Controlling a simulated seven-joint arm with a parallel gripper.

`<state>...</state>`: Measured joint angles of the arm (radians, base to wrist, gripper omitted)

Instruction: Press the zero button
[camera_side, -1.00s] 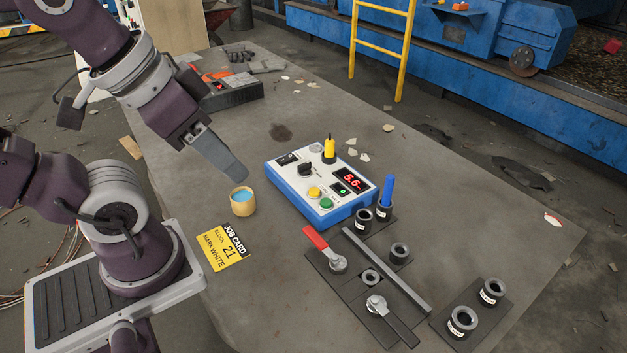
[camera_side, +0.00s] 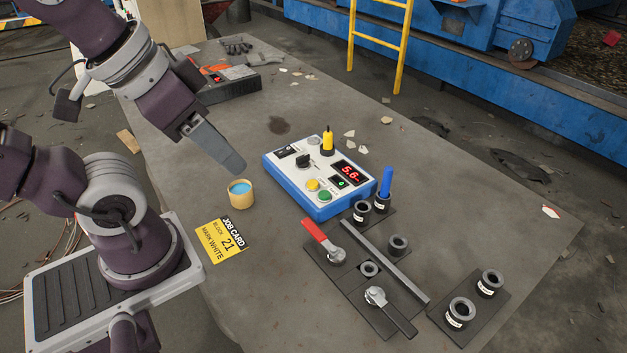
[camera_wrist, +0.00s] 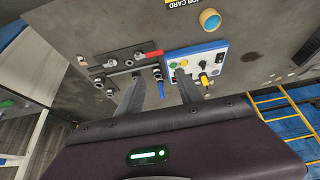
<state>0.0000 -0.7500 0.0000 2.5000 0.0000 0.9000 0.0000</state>
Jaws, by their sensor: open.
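A blue and white control box (camera_side: 292,184) stands on the table in the side view. On its top are a yellow button (camera_side: 313,184), a green button (camera_side: 325,196), a black knob (camera_side: 303,161) and a pale round part (camera_side: 314,140). Their labels are too small to read, so I cannot tell which is the zero button. The red display (camera_side: 350,171) reads about 5.6. My gripper (camera_side: 238,168) is in the air left of the box, apart from it. In the wrist view my gripper (camera_wrist: 158,82) is open, its fingers apart and empty, with the box (camera_wrist: 198,50) beyond.
A yellow-topped plug (camera_side: 328,141) stands upright on the box's far side. A blue peg (camera_side: 386,183) stands in a dark holder at its right. Bare table surrounds the box's left side.

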